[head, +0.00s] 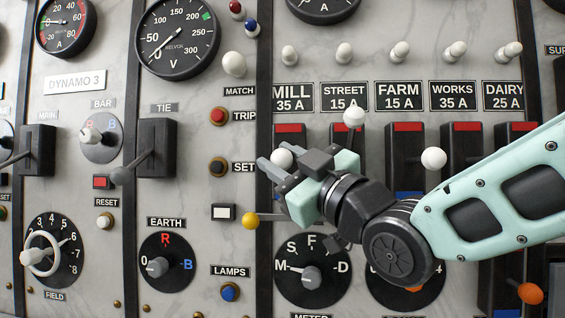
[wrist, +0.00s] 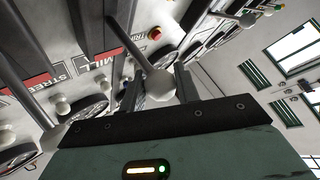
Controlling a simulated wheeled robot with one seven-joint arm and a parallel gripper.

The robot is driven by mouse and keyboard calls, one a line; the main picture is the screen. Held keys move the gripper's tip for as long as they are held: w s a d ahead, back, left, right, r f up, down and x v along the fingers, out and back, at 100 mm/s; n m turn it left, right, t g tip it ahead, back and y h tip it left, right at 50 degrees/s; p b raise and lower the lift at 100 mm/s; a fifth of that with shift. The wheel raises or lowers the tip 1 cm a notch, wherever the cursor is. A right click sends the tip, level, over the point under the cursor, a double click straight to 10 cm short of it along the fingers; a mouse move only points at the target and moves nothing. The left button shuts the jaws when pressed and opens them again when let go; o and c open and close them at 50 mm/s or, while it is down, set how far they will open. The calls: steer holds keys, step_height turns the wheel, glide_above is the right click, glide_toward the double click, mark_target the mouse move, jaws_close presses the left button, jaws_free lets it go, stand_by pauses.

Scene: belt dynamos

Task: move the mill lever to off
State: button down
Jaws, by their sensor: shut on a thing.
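The mill lever's white knob (head: 281,157) stands in front of its black slotted housing under the MILL 35 A plate (head: 291,97). A red label (head: 289,128) shows at the housing's top; its lower part is hidden behind my gripper. My gripper (head: 274,166) reaches in from the right and is shut on the knob. In the wrist view the white knob (wrist: 161,86) and its stem show between the two fingers (wrist: 158,92). The knob sits well below the street lever's knob. I cannot read an on or off mark at the lever.
The street lever's knob (head: 354,117) stands high, just right of my gripper. The farm lever's knob (head: 434,158) is lower, above my forearm. A yellow knob (head: 249,221) on a rod sticks out below my gripper. A meter dial (head: 312,276) lies beneath.

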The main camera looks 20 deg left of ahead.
steer(key=c, duration=1.1)
jaws_free()
steer(key=shift+o, duration=0.2)
steer(key=b+v, duration=0.3)
steer(key=v, duration=1.4)
steer(key=shift+d+b, duration=0.15)
steer(key=shift+b, duration=0.2)
steer(key=shift+f, duration=0.15)
steer(key=w+d+f+m+h, duration=0.25)
steer(key=f+m+h, duration=0.5)
steer(key=f, duration=0.75)
steer(key=s+d+f+m+g+h, duration=0.25)
steer(key=d+f+h, duration=0.4)
steer(key=f, duration=0.55)
steer(key=s+d+f+m+g+h, duration=0.1)
steer(key=s+d+f+g+h, duration=0.25)
steer(key=s, duration=0.35)
steer(key=s+d+f+m+g+h, duration=0.2)
steer(key=s+d+f+g, duration=0.15)
steer(key=s, duration=0.25)
step_height(320, 180, up, 14)
steer(key=p, duration=1.3)
steer(key=shift+s+d+f, duration=0.2)
steer(key=shift+d+f, duration=0.05)
steer(key=shift+d, duration=0.1)
